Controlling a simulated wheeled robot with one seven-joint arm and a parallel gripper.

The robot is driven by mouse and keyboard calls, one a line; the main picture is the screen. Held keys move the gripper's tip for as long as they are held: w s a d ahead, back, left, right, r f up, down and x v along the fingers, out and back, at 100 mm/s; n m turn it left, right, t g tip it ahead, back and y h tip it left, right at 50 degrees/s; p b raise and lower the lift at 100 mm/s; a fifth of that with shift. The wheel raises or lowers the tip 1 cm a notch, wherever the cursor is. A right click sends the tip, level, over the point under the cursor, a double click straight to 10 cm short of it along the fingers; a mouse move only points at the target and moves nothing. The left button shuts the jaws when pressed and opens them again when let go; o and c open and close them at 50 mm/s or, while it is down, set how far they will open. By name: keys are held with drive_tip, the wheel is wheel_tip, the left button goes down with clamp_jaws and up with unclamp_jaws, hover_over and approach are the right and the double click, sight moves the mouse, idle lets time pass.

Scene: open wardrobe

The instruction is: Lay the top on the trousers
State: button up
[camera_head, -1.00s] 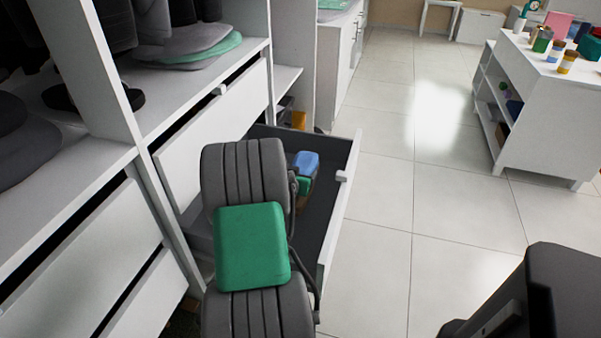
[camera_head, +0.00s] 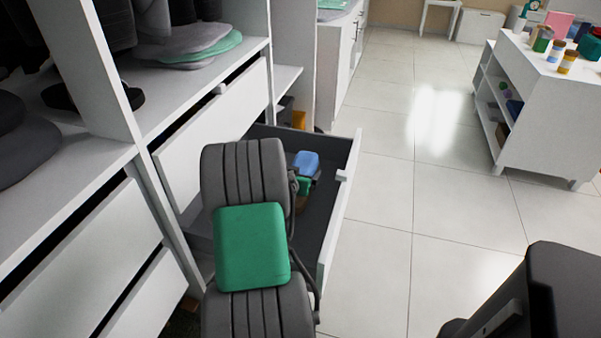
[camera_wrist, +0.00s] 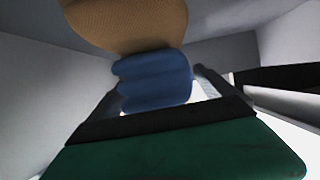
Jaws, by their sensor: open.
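A blue folded garment (camera_head: 306,162) is inside the open drawer. It also shows in the wrist view (camera_wrist: 155,82), between the two dark fingers of my gripper (camera_wrist: 157,90). A tan-brown rounded piece (camera_wrist: 130,22) fills the top of the wrist view, touching or overlapping the blue one; a little brown (camera_head: 301,204) also shows in the drawer in the head view. I cannot tell which is the top and which the trousers. My gripper is open, low in the drawer by the blue garment; my arm partly hides it in the head view.
The drawer (camera_head: 341,205) stands pulled out, its dark walls close around my gripper. Wardrobe shelves (camera_head: 170,95) with grey and green folded clothes are at left. A white table (camera_head: 535,125) with jars stands at right. The tiled floor between is clear.

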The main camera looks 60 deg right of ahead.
sight(301, 168)
idle(0.3)
drive_tip(key=shift+r+p, duration=2.75)
drive_tip(key=shift+r, duration=1.8)
